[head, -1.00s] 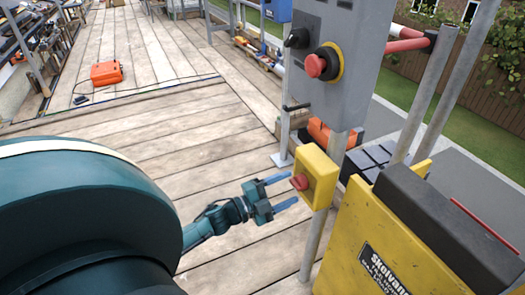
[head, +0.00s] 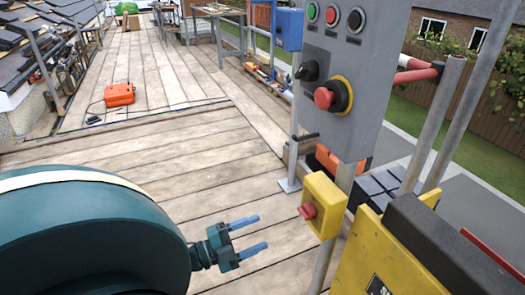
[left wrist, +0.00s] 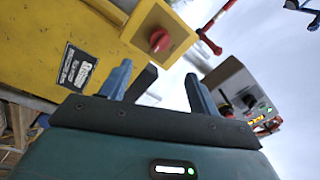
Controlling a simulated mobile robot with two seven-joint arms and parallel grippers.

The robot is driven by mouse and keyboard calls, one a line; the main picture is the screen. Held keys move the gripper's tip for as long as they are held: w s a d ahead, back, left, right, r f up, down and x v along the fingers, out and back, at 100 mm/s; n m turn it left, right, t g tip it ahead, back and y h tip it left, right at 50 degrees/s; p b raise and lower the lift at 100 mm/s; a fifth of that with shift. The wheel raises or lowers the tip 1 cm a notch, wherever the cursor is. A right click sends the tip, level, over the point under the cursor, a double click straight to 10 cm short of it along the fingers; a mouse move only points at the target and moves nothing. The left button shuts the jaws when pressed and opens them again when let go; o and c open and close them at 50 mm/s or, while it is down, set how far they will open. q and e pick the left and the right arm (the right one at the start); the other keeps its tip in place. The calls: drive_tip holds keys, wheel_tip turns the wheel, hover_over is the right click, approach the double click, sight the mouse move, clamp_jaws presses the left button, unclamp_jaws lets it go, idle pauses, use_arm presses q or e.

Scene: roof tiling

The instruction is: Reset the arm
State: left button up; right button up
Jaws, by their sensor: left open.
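My left gripper (head: 258,236) is open and empty, with two blue fingers pointing right in the head view. My left arm fills the lower left of the head view. My right gripper does not show.
A grey control panel (head: 345,60) with a red emergency knob stands above the yellow box. A large yellow machine (head: 385,255) stands at lower right. An orange case (head: 119,94) lies on the plank deck (head: 130,155). The deck's middle is clear.

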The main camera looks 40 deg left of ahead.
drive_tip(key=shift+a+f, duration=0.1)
use_arm(q)
drive_tip(key=s+d+r+n+g+y+p, duration=0.1)
drive_tip(key=s+d+r+n+g+p, duration=0.1)
drive_tip(key=d+p, duration=0.4)
drive_tip(key=s+d+r+n+g+y+p, duration=0.1)
drive_tip(key=s+d+r+n+g+p, duration=0.1)
drive_tip(key=d+r+n+p, duration=0.3)
drive_tip(key=s+d+r+n+g+y+p, duration=0.2)
drive_tip(key=d+r+n+p, duration=0.2)
drive_tip(key=d+n+p, duration=0.3)
drive_tip(key=d, duration=0.3)
drive_tip(key=shift+s+d+g, duration=0.15)
drive_tip(key=shift+s+g, duration=0.05)
drive_tip(key=shift+g, duration=0.2)
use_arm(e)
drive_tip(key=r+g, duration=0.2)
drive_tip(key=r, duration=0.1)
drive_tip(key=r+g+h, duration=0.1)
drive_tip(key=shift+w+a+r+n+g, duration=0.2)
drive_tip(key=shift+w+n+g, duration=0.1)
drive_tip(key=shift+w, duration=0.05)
use_arm(q)
drive_tip(key=shift+f, duration=0.25)
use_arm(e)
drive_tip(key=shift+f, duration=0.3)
